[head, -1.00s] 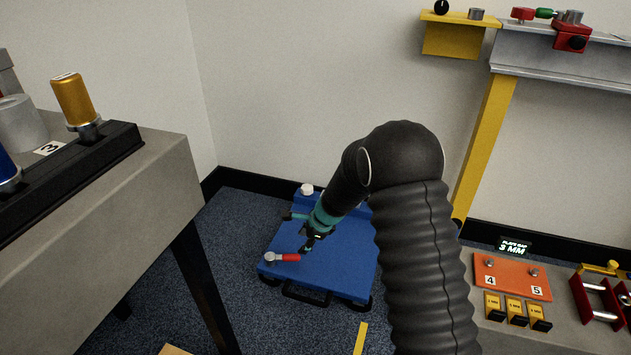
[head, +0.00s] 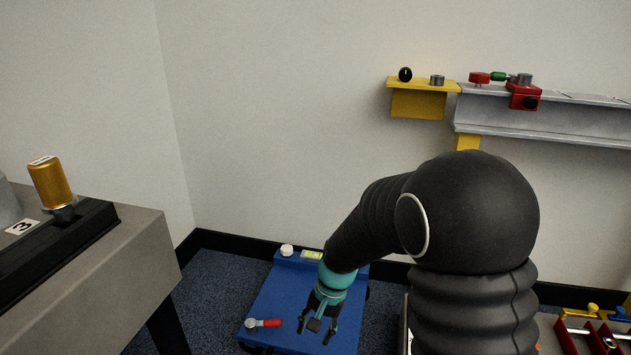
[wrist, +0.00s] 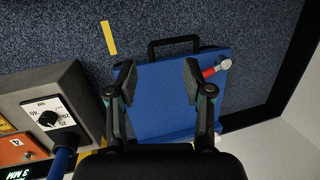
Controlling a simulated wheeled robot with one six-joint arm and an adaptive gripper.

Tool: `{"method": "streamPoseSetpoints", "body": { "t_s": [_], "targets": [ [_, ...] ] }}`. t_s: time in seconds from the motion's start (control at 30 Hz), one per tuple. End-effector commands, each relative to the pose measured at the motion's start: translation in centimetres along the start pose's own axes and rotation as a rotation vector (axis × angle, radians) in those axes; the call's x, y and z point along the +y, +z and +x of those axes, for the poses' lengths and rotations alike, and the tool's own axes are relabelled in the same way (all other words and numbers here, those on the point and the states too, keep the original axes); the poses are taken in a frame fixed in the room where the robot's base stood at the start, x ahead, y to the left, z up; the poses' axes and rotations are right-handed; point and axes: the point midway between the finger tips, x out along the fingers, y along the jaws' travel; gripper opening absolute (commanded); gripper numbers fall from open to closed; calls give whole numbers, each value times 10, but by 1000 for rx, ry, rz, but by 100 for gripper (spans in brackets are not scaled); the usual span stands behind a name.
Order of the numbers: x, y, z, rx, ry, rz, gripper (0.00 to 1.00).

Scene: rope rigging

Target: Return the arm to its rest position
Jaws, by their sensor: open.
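My gripper (head: 318,327) is open and empty above the blue platform (head: 283,293) on the floor. In the wrist view my gripper (wrist: 158,98) has its two dark fingers spread wide over the blue platform (wrist: 160,85), with nothing between them. The tool also shows in the wrist view (wrist: 215,69), to the right of the fingers.
A grey bench (head: 130,255) with a gold cylinder (head: 50,184) stands at the left. A yellow bracket (head: 420,103) and a grey beam (head: 550,122) with a red clamp (head: 524,95) run along the back wall. A dial box (wrist: 50,112) is at left in the wrist view.

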Motion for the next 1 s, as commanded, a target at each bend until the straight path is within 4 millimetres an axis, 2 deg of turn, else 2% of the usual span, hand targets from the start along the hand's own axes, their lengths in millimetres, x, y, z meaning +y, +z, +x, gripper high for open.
{"method": "streamPoseSetpoints", "body": {
  "t_s": [0.03, 0.1, 0.4, 0.8, 1.0],
  "targets": [
    [7, 9, -22, 16, 8, -44, 51],
    [19, 22, -45, 32, 25, -106, 51],
    [67, 72, -131, 126, 98, -309, 51],
    [122, 135, -221, 319, 176, -405, 51],
    [137, 160, -261, 455, 177, -393, 51]
  ]
}}
